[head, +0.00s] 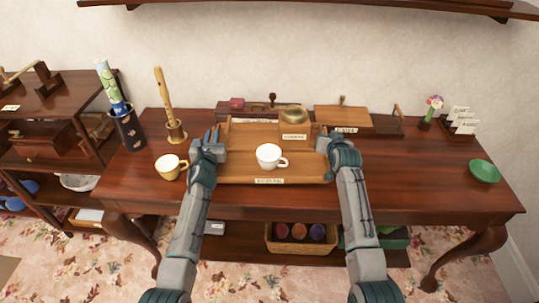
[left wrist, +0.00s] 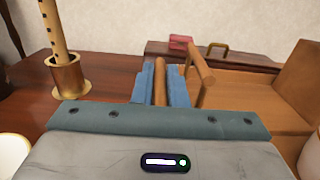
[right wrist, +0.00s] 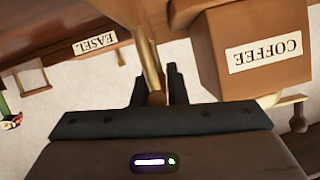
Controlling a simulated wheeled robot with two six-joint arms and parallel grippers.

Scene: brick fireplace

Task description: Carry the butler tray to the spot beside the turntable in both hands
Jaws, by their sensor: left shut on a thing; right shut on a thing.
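The wooden butler tray (head: 308,173) is at the middle of the dark table, with a label on its front edge. A white cup (head: 268,155) and a box labelled COFFEE (head: 293,130) stand on it. My left gripper (head: 216,143) is shut on the tray's left handle; the left wrist view shows its blue fingers around the wooden bar (left wrist: 160,80). My right gripper (head: 328,142) is shut on the right handle, a wooden bar (right wrist: 148,60) in the right wrist view. I cannot tell whether the tray touches the table. I cannot clearly identify the turntable.
Labelled wooden items (head: 343,118) stand behind the tray. A green bowl (head: 484,171) is at the right. The table's right-front part is clear.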

